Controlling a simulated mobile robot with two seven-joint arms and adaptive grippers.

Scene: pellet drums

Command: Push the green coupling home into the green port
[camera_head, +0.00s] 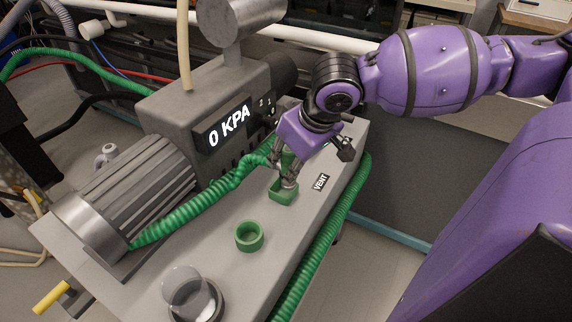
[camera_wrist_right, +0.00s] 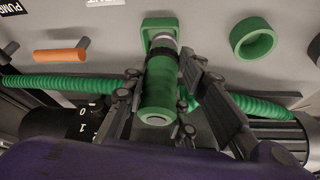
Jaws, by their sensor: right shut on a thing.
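My right gripper (camera_head: 288,183) is shut on the green coupling (camera_wrist_right: 158,95), a green cylinder with a dark band and a silver end. In the right wrist view, the silver end points into a square-walled green port (camera_wrist_right: 147,27). The port also shows just below my fingers in the head view (camera_head: 282,196). The coupling's tip is at the port's opening, with some silver visible outside; its depth inside is hidden. In the head view my fingers cover most of the coupling. My left gripper is not in view.
A round green ring (camera_head: 249,237) stands on the grey bench top, with a clear, dark-rimmed cup (camera_head: 196,300) nearer. A ribbed green hose (camera_head: 205,207) runs beside the motor (camera_head: 135,195). The pump's display (camera_head: 228,127) reads 0 KPA. An orange peg (camera_wrist_right: 62,54) shows in the wrist view.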

